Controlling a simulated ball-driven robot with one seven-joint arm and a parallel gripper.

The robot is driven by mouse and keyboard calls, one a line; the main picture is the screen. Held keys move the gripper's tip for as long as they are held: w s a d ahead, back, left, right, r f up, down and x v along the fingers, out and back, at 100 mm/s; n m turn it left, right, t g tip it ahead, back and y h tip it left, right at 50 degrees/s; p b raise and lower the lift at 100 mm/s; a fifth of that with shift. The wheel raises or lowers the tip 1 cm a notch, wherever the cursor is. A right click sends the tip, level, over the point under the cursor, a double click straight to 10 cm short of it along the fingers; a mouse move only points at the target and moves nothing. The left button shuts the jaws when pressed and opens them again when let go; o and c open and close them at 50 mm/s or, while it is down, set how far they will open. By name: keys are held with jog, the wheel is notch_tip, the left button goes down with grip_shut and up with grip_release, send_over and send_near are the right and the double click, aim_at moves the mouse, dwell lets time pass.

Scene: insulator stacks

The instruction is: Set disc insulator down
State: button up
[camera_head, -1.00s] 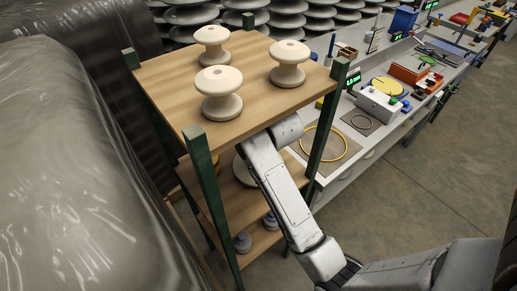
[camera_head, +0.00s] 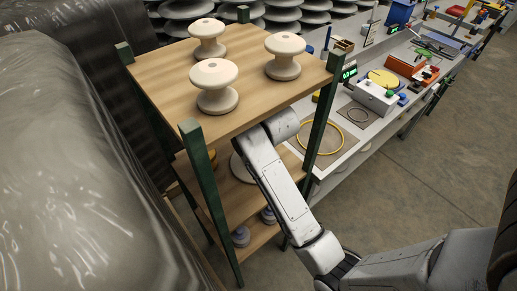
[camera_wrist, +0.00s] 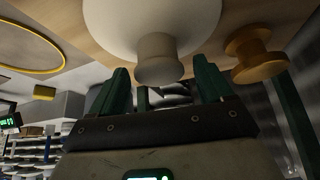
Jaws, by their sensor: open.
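A white disc insulator (camera_wrist: 112,22) stands on the wooden middle shelf in the wrist view, which looks upside down. Its short round stub (camera_wrist: 157,58) points toward my gripper (camera_wrist: 161,75). The two green fingers are spread apart on either side of the stub's end, with a gap visible at each side. I cannot tell whether the stub lies between the fingertips or just beyond them. In the head view a pale disc edge (camera_head: 240,170) shows beside my arm on the middle shelf. My gripper is hidden there under the top board.
Several white spool insulators, one at the front (camera_head: 216,88), stand on the rack's top board (camera_head: 170,75). A brown spool (camera_wrist: 257,55) stands near the disc. Green posts (camera_head: 200,165) frame the rack. A bench (camera_head: 375,125) with a yellow ring adjoins it; a wrapped bulk (camera_head: 70,150) stands left.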

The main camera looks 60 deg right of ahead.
jog(key=shift+r, duration=0.4)
jog(key=shift+s+a+r+b, duration=0.3)
jog(key=shift+s+r, duration=0.3)
jog(key=shift+r, duration=0.05)
jog(key=s+a+b, duration=0.2)
jog(key=s+a, duration=0.3)
jog(key=s, duration=0.5)
jog(key=s+a+f+n+g+y, duration=0.2)
jog(key=s+a+f+n+g, duration=0.2)
jog(key=s+a+f, duration=0.5)
notch_tip(320, 180, down, 4)
jog(key=shift+s+r+n+y, duration=0.3)
jog(key=shift+s+n, duration=0.2)
jog(key=shift+s, duration=0.25)
